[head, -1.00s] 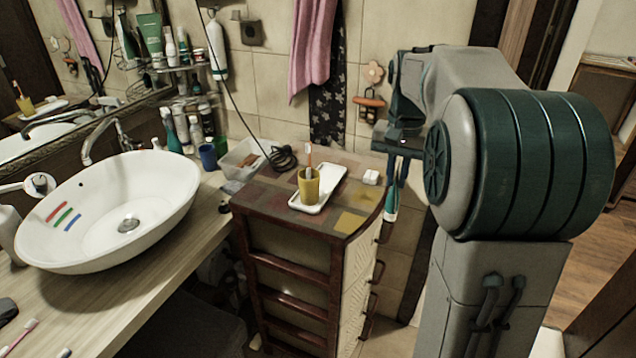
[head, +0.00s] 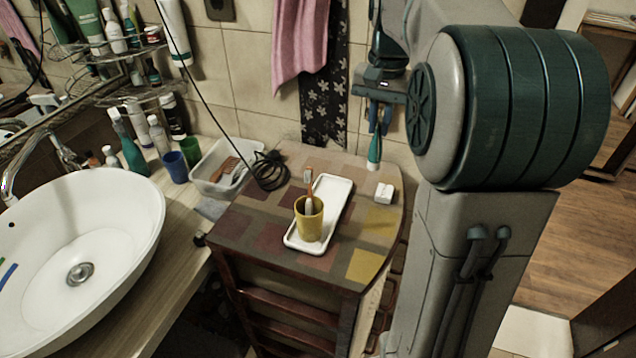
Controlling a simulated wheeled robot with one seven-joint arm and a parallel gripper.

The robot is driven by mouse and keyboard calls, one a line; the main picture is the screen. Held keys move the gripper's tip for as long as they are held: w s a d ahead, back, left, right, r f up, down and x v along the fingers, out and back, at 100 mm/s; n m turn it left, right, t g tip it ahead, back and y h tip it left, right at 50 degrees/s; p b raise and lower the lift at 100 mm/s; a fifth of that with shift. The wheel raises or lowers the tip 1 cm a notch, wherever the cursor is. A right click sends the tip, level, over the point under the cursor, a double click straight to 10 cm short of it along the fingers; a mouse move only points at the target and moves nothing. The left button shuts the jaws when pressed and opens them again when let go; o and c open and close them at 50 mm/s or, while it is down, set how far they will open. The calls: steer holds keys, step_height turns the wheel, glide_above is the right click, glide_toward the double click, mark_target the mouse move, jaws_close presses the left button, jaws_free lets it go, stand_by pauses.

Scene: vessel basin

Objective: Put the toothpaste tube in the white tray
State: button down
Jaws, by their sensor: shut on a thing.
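My gripper (head: 379,118) is at the upper right, shut on the toothpaste tube (head: 375,149). The tube is green with a pale lower end and hangs upright below the fingers; its upper part is hidden between them. The white tray (head: 336,194) is a long shallow dish on top of the small wooden cabinet. A yellow cup (head: 309,220) with a toothbrush (head: 308,182) in it stands on the tray's near half. The far half of the tray is bare. The tube is to the right of the tray's far end in the picture, apart from it.
On the cabinet top (head: 270,225), a small white box (head: 384,193) lies right of the tray and a coiled black cable (head: 270,170) lies left. A clear bin (head: 215,165), several bottles and a sink (head: 90,240) are farther left. A pink towel (head: 300,45) hangs behind.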

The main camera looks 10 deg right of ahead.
steer(key=a+f+p, duration=0.1)
steer(key=a+f, duration=0.9)
steer(key=a, duration=0.1)
steer(key=shift+w+f+p, duration=0.15)
steer(key=shift+f+p, duration=0.05)
steer(key=shift+p, duration=0.2)
steer(key=shift+f, duration=0.1)
steer(key=c, duration=1.9)
jaws_free()
steer(key=shift+f, duration=0.1)
steer(key=o, duration=0.4)
steer(key=shift+o, duration=0.2)
